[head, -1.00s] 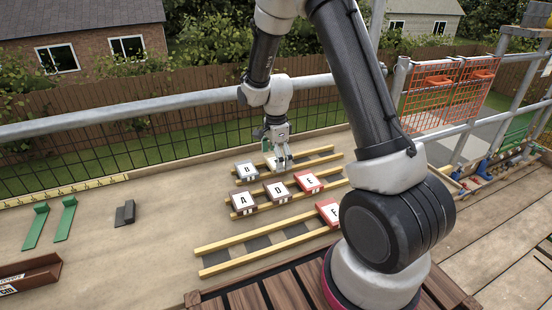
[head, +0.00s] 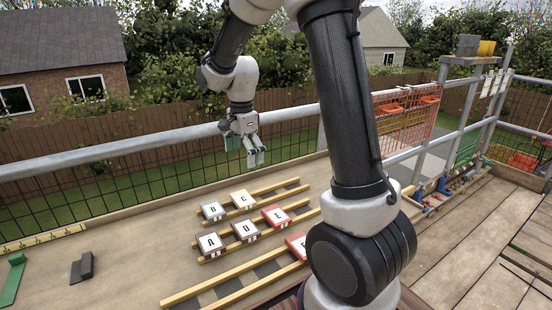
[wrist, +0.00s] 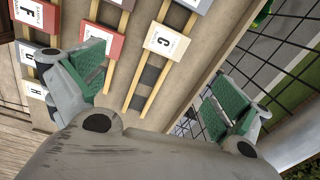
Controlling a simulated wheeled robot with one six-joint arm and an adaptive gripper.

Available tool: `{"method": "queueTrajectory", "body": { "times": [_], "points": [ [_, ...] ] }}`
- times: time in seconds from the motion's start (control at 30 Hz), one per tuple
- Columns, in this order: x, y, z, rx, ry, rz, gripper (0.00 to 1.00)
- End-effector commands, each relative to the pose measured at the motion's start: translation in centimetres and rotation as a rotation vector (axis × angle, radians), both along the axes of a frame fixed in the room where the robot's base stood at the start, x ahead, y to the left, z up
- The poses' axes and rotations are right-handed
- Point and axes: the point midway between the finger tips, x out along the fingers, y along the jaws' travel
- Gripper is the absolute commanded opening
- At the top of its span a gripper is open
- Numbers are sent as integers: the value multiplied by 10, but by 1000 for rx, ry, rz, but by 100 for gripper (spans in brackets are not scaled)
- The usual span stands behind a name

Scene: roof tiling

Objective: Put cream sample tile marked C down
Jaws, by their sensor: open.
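The cream tile marked C (head: 242,199) lies on the farthest pair of wooden battens, right beside the grey tile marked B (head: 213,210). The cream tile also shows in the wrist view (wrist: 166,40), flat on its battens. My gripper (head: 256,158) is open and empty, raised above and to the right of the tile, in front of the fence. In the wrist view its two green-padded fingers (wrist: 155,90) are wide apart with nothing between them.
Tiles A (head: 210,243), D (head: 245,229) and red E (head: 277,215) lie on the middle battens. Another red tile (head: 297,244) is partly behind my arm. A metal guard rail (head: 100,150) with mesh runs behind the bench. The far battens are bare right of C.

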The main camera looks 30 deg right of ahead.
Motion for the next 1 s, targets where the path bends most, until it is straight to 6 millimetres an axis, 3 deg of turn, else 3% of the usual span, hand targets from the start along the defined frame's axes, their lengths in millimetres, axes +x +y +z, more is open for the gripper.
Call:
{"method": "queueTrajectory", "body": {
  "times": [0.1,0.3,0.43,0.6,0.8,1.0],
  "points": [
    [-36,-11,45,-8,-64,205,100],
    [-120,-29,101,-66,-166,647,100],
    [-175,-38,118,-131,-224,928,100],
    [-231,-44,122,-223,-270,1225,100],
    [-259,-47,119,-284,-286,1394,100],
    [-262,-47,118,-291,-286,1416,100]
  ]
}}
